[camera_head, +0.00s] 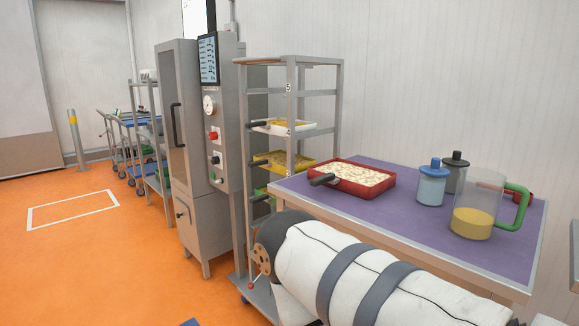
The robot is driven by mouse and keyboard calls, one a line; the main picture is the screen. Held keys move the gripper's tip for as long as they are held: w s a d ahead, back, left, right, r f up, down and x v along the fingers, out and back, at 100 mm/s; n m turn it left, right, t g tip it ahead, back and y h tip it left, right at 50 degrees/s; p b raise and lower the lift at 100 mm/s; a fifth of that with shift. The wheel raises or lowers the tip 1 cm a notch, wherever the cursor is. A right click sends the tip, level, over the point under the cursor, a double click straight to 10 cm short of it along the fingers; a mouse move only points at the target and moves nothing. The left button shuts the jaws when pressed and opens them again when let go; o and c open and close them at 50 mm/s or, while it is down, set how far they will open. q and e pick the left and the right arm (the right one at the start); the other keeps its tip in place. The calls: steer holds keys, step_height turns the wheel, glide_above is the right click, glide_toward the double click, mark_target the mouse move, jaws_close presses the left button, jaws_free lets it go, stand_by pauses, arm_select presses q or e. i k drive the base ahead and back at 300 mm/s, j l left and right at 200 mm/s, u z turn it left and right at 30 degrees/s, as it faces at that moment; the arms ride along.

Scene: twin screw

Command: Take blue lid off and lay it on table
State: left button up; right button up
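The blue lid (435,169) has a round knob on top and sits on a small jar with pale blue contents (431,190). The jar stands upright toward the back right of the purple-topped table (385,212). Neither of my grippers is in view, so nothing is seen touching the lid or the jar.
Close to the jar stand a grey jar with a black lid (455,175) and a clear jug (475,205) with yellow contents and a green handle. A red tray (352,178) lies at the table's left. Bare tabletop lies between tray and jug. A rack (291,130) stands behind.

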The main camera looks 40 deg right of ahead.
mark_target(434, 169)
steer(key=i+z, duration=0.15)
steer(key=i, duration=0.3)
steer(key=i+j+z, duration=0.15)
steer(key=i, duration=0.3)
steer(key=i+j+z, duration=0.1)
steer(key=i, duration=0.35)
steer(key=i+j+z, duration=0.15)
steer(key=i, duration=0.3)
steer(key=i+j+z, duration=0.15)
steer(key=i+j, duration=0.15)
steer(key=i, duration=0.15)
steer(key=z, duration=2.6)
steer(key=j, duration=0.1)
